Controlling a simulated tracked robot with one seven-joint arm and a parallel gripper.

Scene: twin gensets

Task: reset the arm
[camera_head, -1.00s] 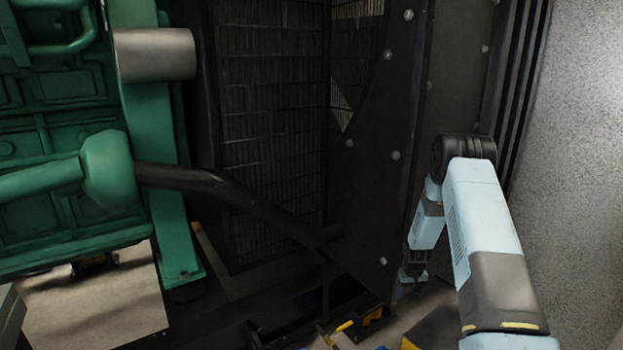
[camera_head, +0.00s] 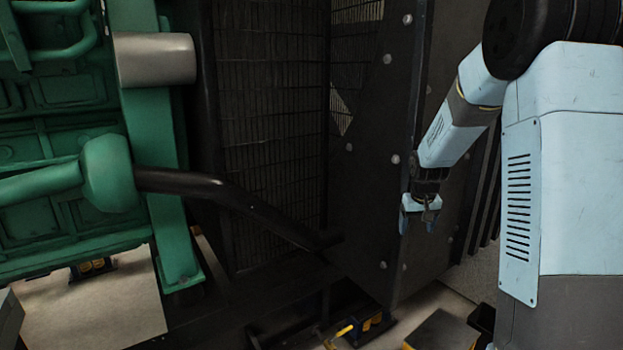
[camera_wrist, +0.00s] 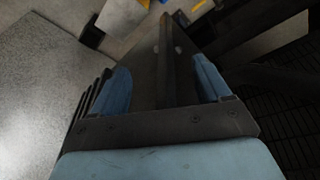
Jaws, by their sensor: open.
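My gripper (camera_head: 421,218) hangs at the end of my folded light-blue arm on the right of the head view. It is in front of the dark bolted side panel (camera_head: 392,120) and points downward. In the wrist view my gripper (camera_wrist: 165,85) shows two blue fingers set well apart. Nothing is held between them; the dark panel's edge and the floor show beyond. Whether the fingers touch the panel cannot be told.
A green engine (camera_head: 70,150) stands on the left, with a black hose (camera_head: 235,198) running toward the radiator grille (camera_head: 270,120). Blue and yellow items (camera_head: 368,326) lie low at the panel's foot. A grey wall (camera_wrist: 40,80) and floor show in the wrist view.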

